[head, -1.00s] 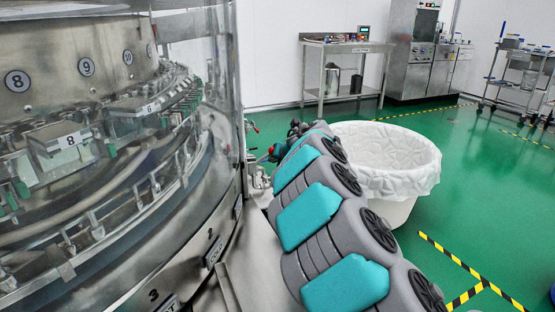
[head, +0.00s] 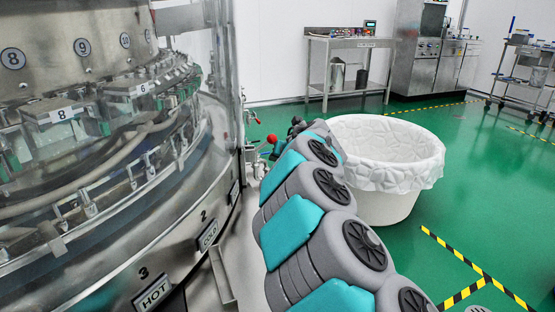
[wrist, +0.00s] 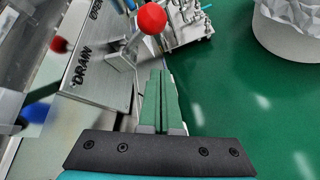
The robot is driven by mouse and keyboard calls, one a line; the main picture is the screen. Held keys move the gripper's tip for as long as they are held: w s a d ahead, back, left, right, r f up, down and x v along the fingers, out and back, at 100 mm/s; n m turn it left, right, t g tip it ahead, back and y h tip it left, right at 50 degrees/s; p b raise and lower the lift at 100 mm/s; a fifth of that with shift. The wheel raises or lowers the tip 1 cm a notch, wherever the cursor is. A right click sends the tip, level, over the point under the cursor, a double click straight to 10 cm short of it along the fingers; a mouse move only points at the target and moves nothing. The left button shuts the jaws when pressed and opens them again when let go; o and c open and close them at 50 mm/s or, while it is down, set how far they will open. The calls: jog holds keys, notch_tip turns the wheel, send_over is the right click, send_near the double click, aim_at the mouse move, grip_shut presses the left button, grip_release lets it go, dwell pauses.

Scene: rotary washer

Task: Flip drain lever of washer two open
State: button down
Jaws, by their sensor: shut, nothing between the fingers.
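The drain lever shows in the wrist view as a red ball (wrist: 151,18) on a metal arm beside a steel plate (wrist: 85,75) marked DRAIN. The red ball also shows in the head view (head: 272,139), at the washer's right side. My gripper (wrist: 160,75) has its green fingers closed together, with nothing between them. In the wrist view the fingertips point toward the lever, just below and right of its ball. A gap shows between tips and ball, but contact with the lever's arm is hard to judge. In the head view my arm hides the gripper.
The rotary washer (head: 60,230) fills the left, with COLD and HOT plates on its skirt. A white lined bin (head: 385,205) stands close right of my arm. Green floor (head: 480,185) is open further right. A steel table (head: 348,43) stands behind.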

jog(key=s+r, duration=0.4)
jog(key=s, duration=0.1)
jog(key=shift+s+a, duration=0.15)
jog(key=shift+s, duration=0.15)
jog(key=shift+r, duration=0.1)
